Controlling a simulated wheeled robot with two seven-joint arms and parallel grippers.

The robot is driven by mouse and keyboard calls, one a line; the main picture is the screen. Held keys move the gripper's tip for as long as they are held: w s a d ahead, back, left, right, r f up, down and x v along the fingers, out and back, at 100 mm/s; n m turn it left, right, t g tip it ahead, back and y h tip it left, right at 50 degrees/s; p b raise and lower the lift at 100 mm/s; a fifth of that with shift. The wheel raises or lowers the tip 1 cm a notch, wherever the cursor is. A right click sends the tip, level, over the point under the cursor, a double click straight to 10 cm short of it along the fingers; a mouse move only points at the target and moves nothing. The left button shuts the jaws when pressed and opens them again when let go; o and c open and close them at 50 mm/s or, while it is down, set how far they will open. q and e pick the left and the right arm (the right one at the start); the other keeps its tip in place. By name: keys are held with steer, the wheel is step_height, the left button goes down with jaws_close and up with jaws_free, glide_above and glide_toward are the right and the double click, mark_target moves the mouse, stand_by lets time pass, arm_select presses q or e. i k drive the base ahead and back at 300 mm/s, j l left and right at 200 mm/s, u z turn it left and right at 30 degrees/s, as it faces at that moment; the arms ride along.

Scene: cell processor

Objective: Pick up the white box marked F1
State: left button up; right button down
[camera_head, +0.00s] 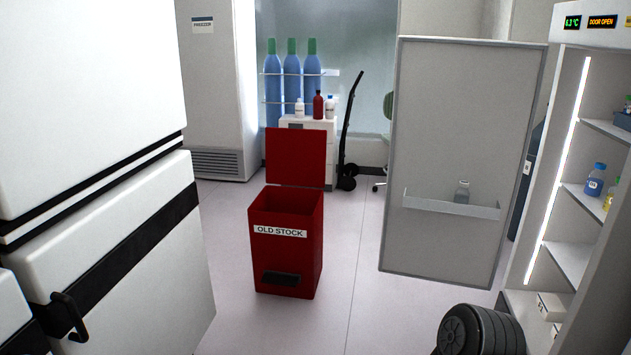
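A small white box (550,306) with a dark mark on its face sits at the bottom of the open fridge at the lower right. A second white box (556,329) shows partly just below it, cut by the fridge wall. The marks are too small to read, so I cannot tell which one is F1. Neither of my grippers is in view.
The fridge door (455,130) stands open, left of the fridge (570,130), whose display reads DOOR OPEN. A red OLD STOCK bin (286,255) stands mid-floor, lid up. A large white unit with black bands (130,255) fills the left.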

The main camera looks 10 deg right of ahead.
mark_target(549, 306)
steer(key=i+z, duration=0.15)
steer(key=i, duration=0.5)
steer(key=i+j+z, duration=0.2)
steer(key=i, duration=0.45)
steer(key=i+z, duration=0.25)
steer(key=z, duration=0.2)
steer(key=i+j+z, duration=0.2)
steer(key=z, duration=0.25)
steer(key=i+j+z, duration=0.2)
steer(key=z, duration=0.25)
steer(key=j+z, duration=0.2)
steer(key=z, duration=0.15)
steer(key=j+z, duration=0.2)
steer(key=z, duration=0.15)
steer(key=k+j+z, duration=0.1)
steer(key=z, duration=0.2)
steer(key=j, duration=0.1)
